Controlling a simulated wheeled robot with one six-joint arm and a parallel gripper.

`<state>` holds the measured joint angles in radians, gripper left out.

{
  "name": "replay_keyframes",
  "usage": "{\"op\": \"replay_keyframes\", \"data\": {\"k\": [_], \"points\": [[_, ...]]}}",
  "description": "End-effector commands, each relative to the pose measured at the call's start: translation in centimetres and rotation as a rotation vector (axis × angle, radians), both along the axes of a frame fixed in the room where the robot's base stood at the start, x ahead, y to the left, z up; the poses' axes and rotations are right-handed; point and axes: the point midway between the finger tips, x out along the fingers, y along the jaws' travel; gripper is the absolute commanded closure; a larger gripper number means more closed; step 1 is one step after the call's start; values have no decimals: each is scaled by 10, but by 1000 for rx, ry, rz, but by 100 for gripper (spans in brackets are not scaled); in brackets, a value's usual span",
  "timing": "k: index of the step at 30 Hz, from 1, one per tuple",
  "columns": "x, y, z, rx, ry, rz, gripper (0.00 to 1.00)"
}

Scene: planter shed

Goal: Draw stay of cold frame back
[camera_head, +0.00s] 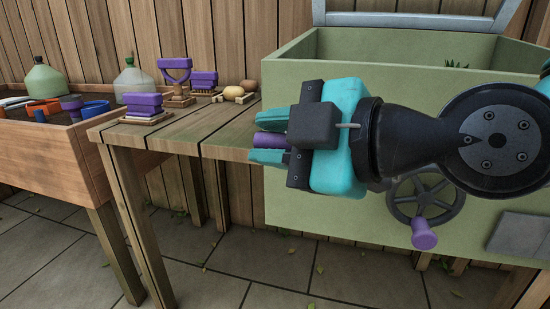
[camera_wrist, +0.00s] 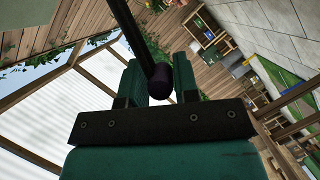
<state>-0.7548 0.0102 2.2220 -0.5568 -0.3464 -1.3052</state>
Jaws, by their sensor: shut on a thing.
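The cold frame (camera_head: 330,215) is a pale green box at the right, with its grey-framed lid (camera_head: 400,19) standing raised at the back. My gripper (camera_head: 262,140) reaches across its front left corner, fingers pointing left. The teal fingers are shut on a purple grip (camera_head: 270,140). In the wrist view, a dark rod (camera_wrist: 129,28), which looks like the stay, runs down between the fingers to a dark purple knob (camera_wrist: 160,83). Where the rod joins the cold frame is hidden.
A handwheel (camera_head: 405,199) with a purple knob (camera_head: 424,235) is on the box front below my arm. A planter (camera_head: 60,155) stands farther left.

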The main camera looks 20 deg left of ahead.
Motion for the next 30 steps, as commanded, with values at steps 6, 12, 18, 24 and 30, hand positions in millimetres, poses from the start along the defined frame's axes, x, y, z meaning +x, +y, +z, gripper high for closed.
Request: {"op": "replay_keyframes", "data": {"k": [6,12,18,24,30], "points": [[-6,0,-19,-17,17,5,100],[-6,0,-19,-18,20,6,100],[-6,0,-18,-18,18,4,48],[-5,0,-16,-14,12,3,48],[-4,0,-14,-10,9,2,48]]}}
